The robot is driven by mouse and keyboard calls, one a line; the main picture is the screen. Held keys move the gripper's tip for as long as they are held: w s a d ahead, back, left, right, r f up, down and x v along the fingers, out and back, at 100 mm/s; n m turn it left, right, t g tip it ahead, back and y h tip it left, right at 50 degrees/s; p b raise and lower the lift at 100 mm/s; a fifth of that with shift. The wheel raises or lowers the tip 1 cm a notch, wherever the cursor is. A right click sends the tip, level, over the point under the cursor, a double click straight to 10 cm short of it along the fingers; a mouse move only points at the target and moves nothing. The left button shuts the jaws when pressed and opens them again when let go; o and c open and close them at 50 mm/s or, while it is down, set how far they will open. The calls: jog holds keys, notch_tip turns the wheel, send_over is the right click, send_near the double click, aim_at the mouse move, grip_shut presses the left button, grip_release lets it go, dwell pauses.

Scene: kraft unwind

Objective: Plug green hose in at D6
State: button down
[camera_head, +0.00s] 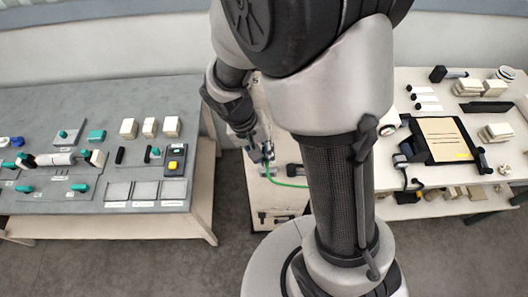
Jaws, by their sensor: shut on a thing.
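The green hose (286,183) runs from my gripper down and to the right, then passes behind my arm's column. My gripper (266,155) points down over a narrow pale unit (262,202) between the two tables and is shut on the upper end of the hose. The hose end itself is hidden by the fingers. A small grey fitting stands just below the fingertips, and I cannot tell whether the hose touches it. No label D6 can be read. Much of the pale unit is hidden behind my arm.
A grey table (100,110) on the left holds teal-ended parts, cream blocks and a yellow-and-black button box (176,159). A white table (410,87) on the right holds a black tray with a brown sheet (442,138). Grey floor is clear at front left.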

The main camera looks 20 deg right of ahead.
jog(key=shift+w+d, duration=0.1)
jog(key=shift+w, duration=0.2)
dwell(0.5)
jog(key=c, duration=1.4)
grip_release()
jog(key=shift+c, duration=0.2)
